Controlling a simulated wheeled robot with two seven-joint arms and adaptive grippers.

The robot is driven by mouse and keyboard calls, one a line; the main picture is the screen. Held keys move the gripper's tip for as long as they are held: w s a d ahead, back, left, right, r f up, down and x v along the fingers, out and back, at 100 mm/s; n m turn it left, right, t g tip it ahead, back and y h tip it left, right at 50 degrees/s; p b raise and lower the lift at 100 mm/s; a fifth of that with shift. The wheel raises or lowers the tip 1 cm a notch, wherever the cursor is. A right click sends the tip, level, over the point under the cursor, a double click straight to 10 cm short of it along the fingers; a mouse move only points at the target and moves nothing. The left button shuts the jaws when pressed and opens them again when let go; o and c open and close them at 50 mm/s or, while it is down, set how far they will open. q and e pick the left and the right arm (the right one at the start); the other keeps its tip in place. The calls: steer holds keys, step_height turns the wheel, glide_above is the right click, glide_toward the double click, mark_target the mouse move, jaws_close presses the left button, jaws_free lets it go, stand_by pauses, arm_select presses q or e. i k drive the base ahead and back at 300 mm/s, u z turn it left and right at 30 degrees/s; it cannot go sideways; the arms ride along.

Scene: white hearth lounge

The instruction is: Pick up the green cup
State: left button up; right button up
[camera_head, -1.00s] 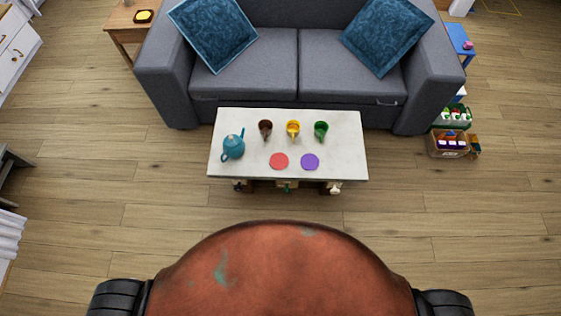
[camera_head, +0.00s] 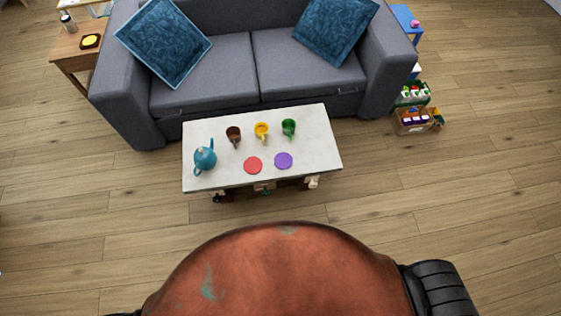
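The green cup (camera_head: 289,127) stands upright near the back of the white coffee table (camera_head: 318,159), right of the middle. It is the rightmost of a row of cups. The yellow cup (camera_head: 262,130) is just left of it, and the brown cup (camera_head: 234,134) is farther left. Neither of my grippers is in view. My orange-red base fills the bottom middle of the head view, with bare floor between it and the table.
A teal teapot (camera_head: 205,157), a red disc (camera_head: 253,165) and a purple disc (camera_head: 284,160) are also on the table. A grey sofa (camera_head: 212,80) stands behind it. Crates (camera_head: 413,121) sit on the floor at the right. The floor (camera_head: 400,200) is clear around the table's front and right.

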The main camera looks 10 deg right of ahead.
mark_target(289, 125)
steer(key=z, duration=0.35)
steer(key=k, duration=0.35)
steer(key=u, duration=1.4)
steer(key=i, duration=1.4)
steer(key=z, duration=1.05)
steer(key=i, duration=0.15)
steer(key=z, duration=0.15)
